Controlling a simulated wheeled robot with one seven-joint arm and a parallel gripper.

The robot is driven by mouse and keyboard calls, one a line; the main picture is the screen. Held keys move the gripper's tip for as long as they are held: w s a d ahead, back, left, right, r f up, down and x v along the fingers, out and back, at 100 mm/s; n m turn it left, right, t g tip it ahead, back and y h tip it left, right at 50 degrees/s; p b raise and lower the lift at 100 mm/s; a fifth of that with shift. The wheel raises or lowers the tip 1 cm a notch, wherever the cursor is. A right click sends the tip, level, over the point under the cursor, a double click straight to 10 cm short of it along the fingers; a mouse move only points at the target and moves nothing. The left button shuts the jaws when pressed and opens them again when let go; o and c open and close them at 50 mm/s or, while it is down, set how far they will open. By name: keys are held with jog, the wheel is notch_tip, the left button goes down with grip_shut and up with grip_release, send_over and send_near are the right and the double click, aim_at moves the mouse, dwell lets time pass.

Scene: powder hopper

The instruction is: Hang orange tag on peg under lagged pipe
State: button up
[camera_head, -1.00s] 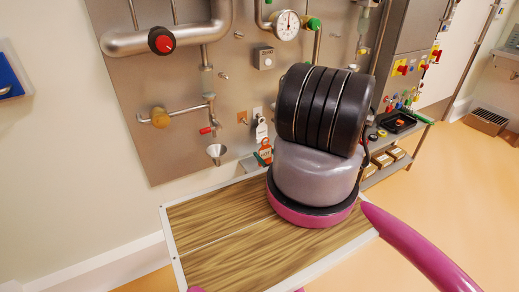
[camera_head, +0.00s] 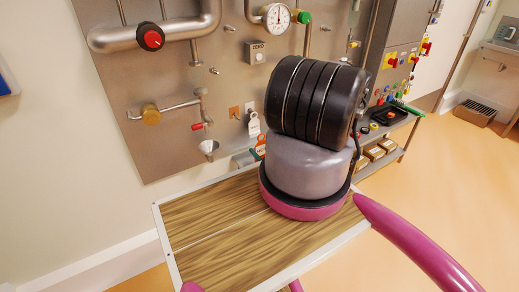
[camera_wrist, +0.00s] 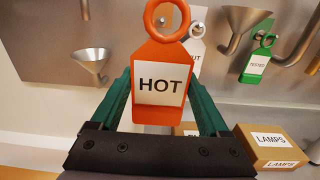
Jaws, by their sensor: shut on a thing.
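The orange tag with a ring at its top and a white HOT label (camera_wrist: 160,85) is upright between the two green fingers of my gripper (camera_wrist: 160,100) in the wrist view. My gripper is shut on it. In the head view the orange tag (camera_head: 260,147) shows small beside my dark arm, which hides most of the gripper. A thick silver pipe (camera_head: 185,29), seemingly the lagged one, crosses the panel's upper left. A small peg (camera_head: 214,71) sticks out below it, clear of the tag; I cannot tell whether it is the task's peg.
A white tag (camera_head: 254,125) hangs on the panel just behind the orange one. A green TESTED tag (camera_wrist: 257,62) hangs to the right. LAMPS boxes (camera_wrist: 275,145) stand low right.

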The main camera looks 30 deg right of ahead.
aim_at(262, 150)
jog(key=shift+s+d, duration=0.1)
jog(key=shift+s, duration=2.6)
